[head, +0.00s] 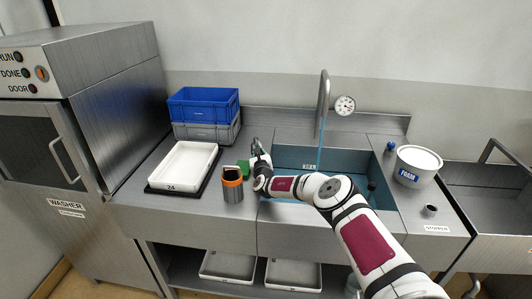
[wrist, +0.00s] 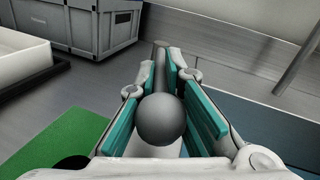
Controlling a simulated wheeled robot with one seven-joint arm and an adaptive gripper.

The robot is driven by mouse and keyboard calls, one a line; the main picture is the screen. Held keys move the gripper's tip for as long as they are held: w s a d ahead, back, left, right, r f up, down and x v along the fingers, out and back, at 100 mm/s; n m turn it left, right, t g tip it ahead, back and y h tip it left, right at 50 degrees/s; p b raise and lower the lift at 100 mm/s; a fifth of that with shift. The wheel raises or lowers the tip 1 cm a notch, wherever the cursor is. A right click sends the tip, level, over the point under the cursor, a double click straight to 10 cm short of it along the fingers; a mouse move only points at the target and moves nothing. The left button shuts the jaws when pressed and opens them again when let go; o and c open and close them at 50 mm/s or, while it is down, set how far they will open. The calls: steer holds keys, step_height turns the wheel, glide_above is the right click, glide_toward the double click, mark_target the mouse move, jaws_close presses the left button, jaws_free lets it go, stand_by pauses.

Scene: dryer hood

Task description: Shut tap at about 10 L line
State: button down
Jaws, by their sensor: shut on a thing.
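A grey ball-ended lever (wrist: 163,120) sits between the teal pads of my gripper (wrist: 165,98), which is shut on it. In the head view my gripper (head: 260,160) is at the left rim of the sink (head: 350,157). The tap (head: 324,95) is a tall curved spout behind the sink, and a blue stream of water (head: 320,148) falls from it. A small label (head: 308,167) shows on the sink's back wall; its text is too small to read. My arm covers much of the basin, so the water level is hard to tell.
Blue and grey crates (head: 204,104) stand behind. A gauge (head: 345,105) and a FOAM tub (head: 417,166) are at the right.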

steer(key=shift+d+f+h, duration=0.1)
steer(key=shift+f+h, duration=0.1)
steer(key=shift+h, duration=0.1)
steer(key=c, duration=1.7)
jaws_free()
steer(key=shift+r, duration=0.1)
steer(key=shift+s, duration=0.2)
steer(key=shift+s+d, duration=0.2)
steer(key=shift+s, duration=5.65)
